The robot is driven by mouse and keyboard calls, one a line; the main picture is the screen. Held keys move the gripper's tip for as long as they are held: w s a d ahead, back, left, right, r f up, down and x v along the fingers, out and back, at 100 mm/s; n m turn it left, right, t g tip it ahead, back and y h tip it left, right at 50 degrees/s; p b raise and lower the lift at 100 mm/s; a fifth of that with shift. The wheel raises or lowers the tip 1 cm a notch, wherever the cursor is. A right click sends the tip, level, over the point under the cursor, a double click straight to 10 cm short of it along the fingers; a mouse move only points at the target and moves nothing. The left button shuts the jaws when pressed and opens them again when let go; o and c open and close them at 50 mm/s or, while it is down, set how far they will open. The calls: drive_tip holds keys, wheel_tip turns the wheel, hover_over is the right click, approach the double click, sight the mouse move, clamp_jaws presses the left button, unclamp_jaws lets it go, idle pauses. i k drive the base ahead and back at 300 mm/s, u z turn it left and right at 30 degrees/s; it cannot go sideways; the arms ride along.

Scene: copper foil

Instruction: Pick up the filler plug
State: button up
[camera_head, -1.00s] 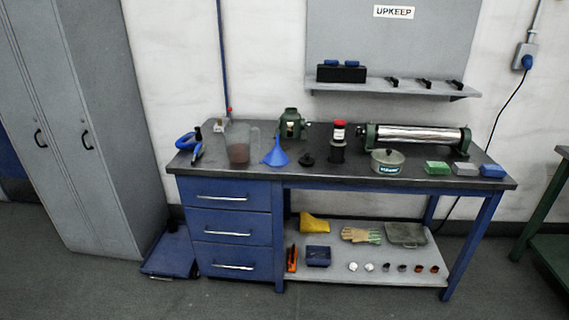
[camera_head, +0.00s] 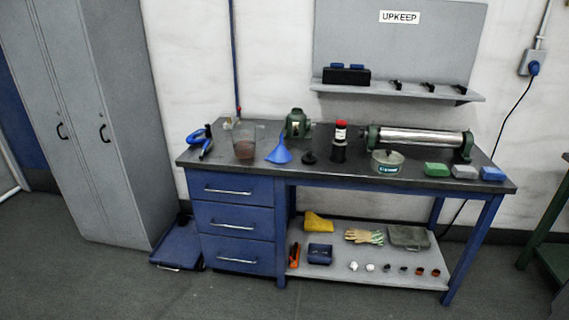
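A small black knobbed piece (camera_head: 309,157) stands on the dark bench top (camera_head: 350,174), between the blue funnel (camera_head: 279,152) and a dark cylinder with a red-capped container (camera_head: 339,141) on it. It may be the filler plug, but it is too small to tell for certain. Behind it stands a green housing (camera_head: 298,123). Several small white, dark and copper-coloured pieces (camera_head: 403,269) stand in a row on the lower shelf; I cannot tell what they are. My gripper is not in view.
A long silver cylinder (camera_head: 420,136) on green supports, a lidded tin (camera_head: 387,162) and coloured blocks (camera_head: 437,169) fill the bench's right. The grey wall shelf (camera_head: 400,91) overhangs behind. Floor in front is clear.

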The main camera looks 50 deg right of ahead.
sight(308, 158)
drive_tip(key=z, duration=0.55)
drive_tip(key=k, duration=0.15)
drive_tip(key=u, duration=2.1)
drive_tip(key=k, duration=0.65)
drive_tip(key=z, duration=0.45)
drive_tip(key=k, duration=0.75)
drive_tip(key=z, duration=1.1)
drive_tip(key=i, duration=0.9)
drive_tip(key=z, duration=0.25)
